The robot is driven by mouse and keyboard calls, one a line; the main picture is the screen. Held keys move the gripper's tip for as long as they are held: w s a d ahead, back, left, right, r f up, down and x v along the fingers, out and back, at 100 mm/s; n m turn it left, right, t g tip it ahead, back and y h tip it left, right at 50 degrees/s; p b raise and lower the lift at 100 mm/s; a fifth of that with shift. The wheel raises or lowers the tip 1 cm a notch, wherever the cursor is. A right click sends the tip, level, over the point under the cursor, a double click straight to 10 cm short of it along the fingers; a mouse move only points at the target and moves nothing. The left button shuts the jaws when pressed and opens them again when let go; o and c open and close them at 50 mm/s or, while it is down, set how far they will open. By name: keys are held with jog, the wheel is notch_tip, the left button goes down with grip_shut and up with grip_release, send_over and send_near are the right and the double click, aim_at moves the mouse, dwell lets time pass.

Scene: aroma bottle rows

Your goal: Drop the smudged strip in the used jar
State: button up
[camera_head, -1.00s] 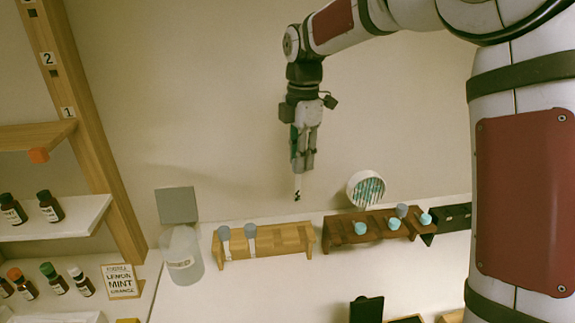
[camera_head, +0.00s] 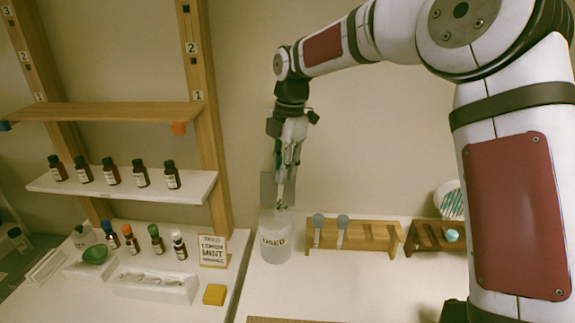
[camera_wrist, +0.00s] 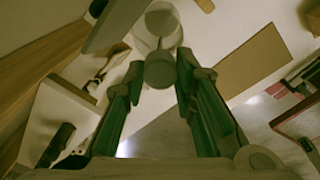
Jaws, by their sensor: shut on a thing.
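The strip hangs down steeply from the fingertips. In the head view its lower end is at the mouth of the used jar (camera_head: 275,245), a clear jar labelled USED; I cannot tell whether the tip is inside the rim. In the wrist view my gripper (camera_wrist: 160,70) has a grey rounded piece between its fingertips, and a pale round shape, likely the jar (camera_wrist: 160,22), lies beyond.
A grey square panel (camera_head: 267,190) stands behind the jar. A light wooden rack (camera_head: 375,236) with two grey-topped tubes is right of it, then a dark rack (camera_head: 425,238). A LEMON MINT sign (camera_head: 213,251) and a yellow block (camera_head: 214,295) are left. Shelves with bottles fill the far left.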

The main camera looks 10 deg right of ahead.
notch_tip(320, 180, down, 9)
jog(key=b, duration=0.1)
jog(key=shift+f, duration=0.15)
dwell(0.6)
jog(key=o, duration=1)
jog(key=r, duration=0.3)
jog(key=d+r, duration=0.1)
jog(key=r, duration=0.7)
jog(key=shift+s+d, duration=0.1)
jog(key=shift+d, duration=0.05)
jog(key=shift+r, duration=0.45)
